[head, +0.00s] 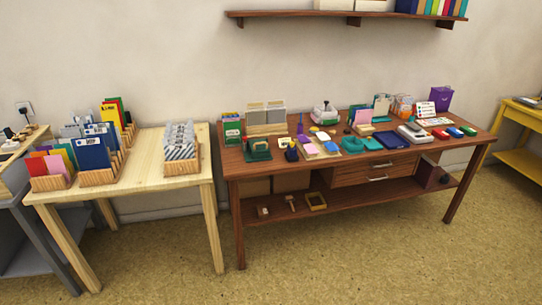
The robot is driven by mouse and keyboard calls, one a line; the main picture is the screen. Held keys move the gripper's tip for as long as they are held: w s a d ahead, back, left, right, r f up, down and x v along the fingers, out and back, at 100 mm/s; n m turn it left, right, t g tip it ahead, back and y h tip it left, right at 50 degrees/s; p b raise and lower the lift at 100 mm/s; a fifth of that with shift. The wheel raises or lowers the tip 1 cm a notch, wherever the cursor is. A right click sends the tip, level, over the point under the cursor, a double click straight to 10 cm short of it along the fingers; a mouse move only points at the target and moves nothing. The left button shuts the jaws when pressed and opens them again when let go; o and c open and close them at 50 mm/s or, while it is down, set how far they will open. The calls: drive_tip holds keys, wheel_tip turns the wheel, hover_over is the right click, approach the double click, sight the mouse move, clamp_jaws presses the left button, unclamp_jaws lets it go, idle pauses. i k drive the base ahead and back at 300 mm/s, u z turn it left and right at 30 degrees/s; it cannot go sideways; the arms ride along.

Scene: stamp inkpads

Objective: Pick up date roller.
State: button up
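I cannot pick out the date roller for certain in the head view. Many small stamping items stand on the dark brown wooden table (300,174), too small to tell apart surely. A dark green item (258,152) and a dark blue holder (291,153) stand near its left front. Red (440,134), blue (455,132) and green (468,130) small pads lie near its right end. Several small objects, including a wooden handled one (290,203), lie on the lower shelf. My gripper is not in view.
A light wood table (140,182) with card racks stands left of the brown table. A grey table (35,225) is at far left, a yellow one (520,115) at far right. A shelf (345,17) hangs on the wall. The floor in front (330,265) is clear.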

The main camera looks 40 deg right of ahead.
sight(291, 152)
drive_tip(key=u, duration=0.7)
drive_tip(key=i, duration=1.45)
drive_tip(key=z, duration=3.2)
drive_tip(key=i, duration=0.1)
drive_tip(key=u, duration=1.45)
